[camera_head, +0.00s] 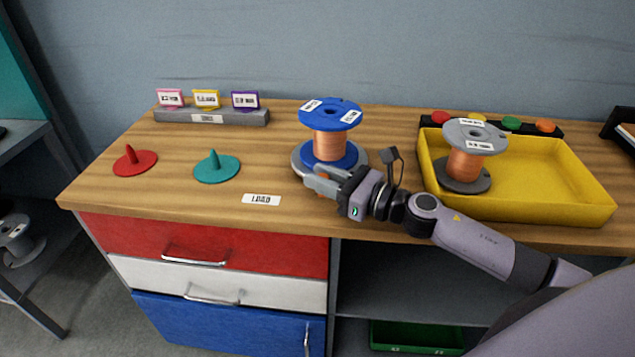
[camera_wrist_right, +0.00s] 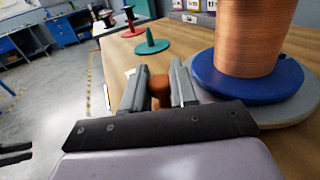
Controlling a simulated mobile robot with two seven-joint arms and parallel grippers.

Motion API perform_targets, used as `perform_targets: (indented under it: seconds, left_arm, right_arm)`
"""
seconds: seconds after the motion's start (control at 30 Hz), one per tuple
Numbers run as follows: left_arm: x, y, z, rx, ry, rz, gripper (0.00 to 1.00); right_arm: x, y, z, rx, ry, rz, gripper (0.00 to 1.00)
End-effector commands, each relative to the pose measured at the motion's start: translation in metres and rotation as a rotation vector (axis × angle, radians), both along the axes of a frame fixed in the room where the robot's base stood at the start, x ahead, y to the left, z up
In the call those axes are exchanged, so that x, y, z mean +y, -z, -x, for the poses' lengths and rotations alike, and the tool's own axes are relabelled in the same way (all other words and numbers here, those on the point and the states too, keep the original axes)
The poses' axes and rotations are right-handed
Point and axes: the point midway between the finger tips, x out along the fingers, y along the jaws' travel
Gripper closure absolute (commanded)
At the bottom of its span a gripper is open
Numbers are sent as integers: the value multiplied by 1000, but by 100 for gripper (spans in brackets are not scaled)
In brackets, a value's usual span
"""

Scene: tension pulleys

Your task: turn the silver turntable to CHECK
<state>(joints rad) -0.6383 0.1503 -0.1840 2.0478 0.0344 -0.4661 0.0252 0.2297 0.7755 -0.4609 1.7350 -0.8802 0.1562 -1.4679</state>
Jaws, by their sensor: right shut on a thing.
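The silver turntable (camera_head: 298,161) is a round grey disc on the wooden bench, also in the right wrist view (camera_wrist_right: 301,107). A spool of copper wire with blue flanges (camera_head: 327,143) stands upright on it. My right gripper (camera_head: 316,181) is at the turntable's front edge. In the wrist view, its fingers (camera_wrist_right: 160,75) are shut on an orange-brown knob (camera_wrist_right: 161,88) beside the disc. The knob's join to the disc is hidden. A white label reading LOAD (camera_head: 261,199) lies on the bench front, left of the gripper. No CHECK label is readable. My left gripper is out of view.
Red (camera_head: 135,162) and teal (camera_head: 216,166) spindle bases stand at left. A grey rack (camera_head: 211,117) with small signs is behind them. A yellow tray (camera_head: 560,170) holding a grey-flanged copper spool (camera_head: 466,158) is at right. Coloured buttons (camera_head: 511,123) line the back.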

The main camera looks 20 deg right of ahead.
Motion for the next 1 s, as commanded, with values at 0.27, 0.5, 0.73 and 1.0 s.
perform_targets:
  seconds: [0.27,0.5,0.73,1.0]
  left_arm:
    - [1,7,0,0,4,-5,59]
    - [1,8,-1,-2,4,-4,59]
    - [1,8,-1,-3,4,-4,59]
    - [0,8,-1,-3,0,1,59]
  right_arm:
    - [-2,1,3,1,-37,0,100]
    - [-3,0,3,1,-41,0,100]
    - [-3,0,3,1,-41,0,63]
    - [-3,0,2,1,-39,-1,52]
